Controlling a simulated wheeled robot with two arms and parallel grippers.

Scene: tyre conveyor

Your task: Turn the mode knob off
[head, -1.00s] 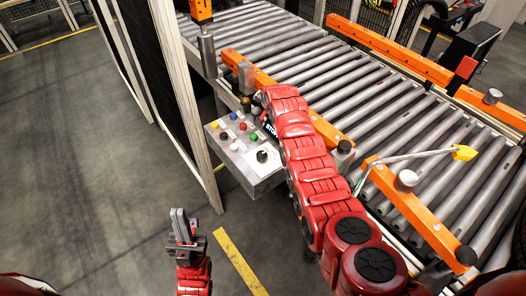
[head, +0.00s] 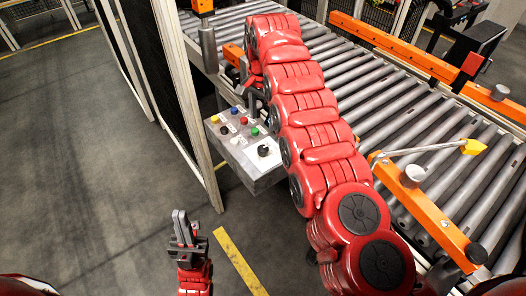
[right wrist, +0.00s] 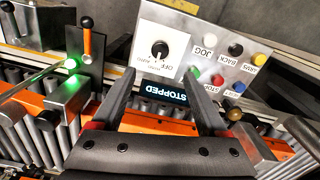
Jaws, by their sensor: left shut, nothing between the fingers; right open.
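The mode knob (head: 263,150) is a round black knob on a white plate at the near end of the grey control panel (head: 258,176). In the right wrist view the knob (right wrist: 160,49) sits upper middle, with "OFF" printed beside it; its exact pointer direction is hard to tell. My right gripper (right wrist: 158,76) is open and empty, its fingertips just below the knob in that view and apart from it. In the head view my own arm hides it. My left gripper (head: 180,216) is shut and empty over the floor, left of the panel.
Coloured buttons (head: 238,122) sit beside the knob. A lit display (right wrist: 167,91) reads "STOPPED". The roller conveyor (head: 410,110) with orange rails (head: 425,216) lies right of the panel. A dark mesh fence (head: 152,70) stands left. Floor at the left is clear.

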